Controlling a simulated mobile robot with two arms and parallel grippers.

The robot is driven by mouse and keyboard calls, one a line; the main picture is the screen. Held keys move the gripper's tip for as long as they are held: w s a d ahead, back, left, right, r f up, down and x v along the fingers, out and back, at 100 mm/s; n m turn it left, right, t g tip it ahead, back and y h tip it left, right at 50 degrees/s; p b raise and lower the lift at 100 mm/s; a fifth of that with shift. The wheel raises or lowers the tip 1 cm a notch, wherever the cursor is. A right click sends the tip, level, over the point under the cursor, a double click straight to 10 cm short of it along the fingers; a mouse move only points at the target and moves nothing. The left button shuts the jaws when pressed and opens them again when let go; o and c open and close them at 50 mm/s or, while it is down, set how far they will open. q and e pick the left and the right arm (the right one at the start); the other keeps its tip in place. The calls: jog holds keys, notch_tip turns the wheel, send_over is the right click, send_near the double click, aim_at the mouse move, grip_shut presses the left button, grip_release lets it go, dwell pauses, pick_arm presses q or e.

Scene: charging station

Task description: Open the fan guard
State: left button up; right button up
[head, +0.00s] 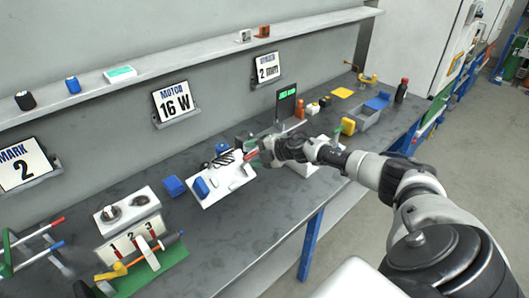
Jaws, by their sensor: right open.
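A white unit (222,181) with blue parts on it lies on the grey bench near the middle. A small black-striped, grille-like piece (224,158) sits at its back edge; it may be the fan guard, but it is too small to tell, or to tell whether it is open. My right arm reaches in from the right. My right gripper (257,151) is open, at the right end of the white unit, with red and green bits close to its fingers. I cannot tell whether it touches anything. My left gripper does not show.
A black screen on a stand (286,103) rises just behind my right gripper. A blue block (174,186) lies left of the white unit. A white box with round knobs (128,211) and a green-based fixture (160,265) stand further left. The front bench strip is clear.

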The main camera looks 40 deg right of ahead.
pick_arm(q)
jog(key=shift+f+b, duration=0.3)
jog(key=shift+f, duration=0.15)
pick_arm(e)
jog(key=shift+v, duration=2.15)
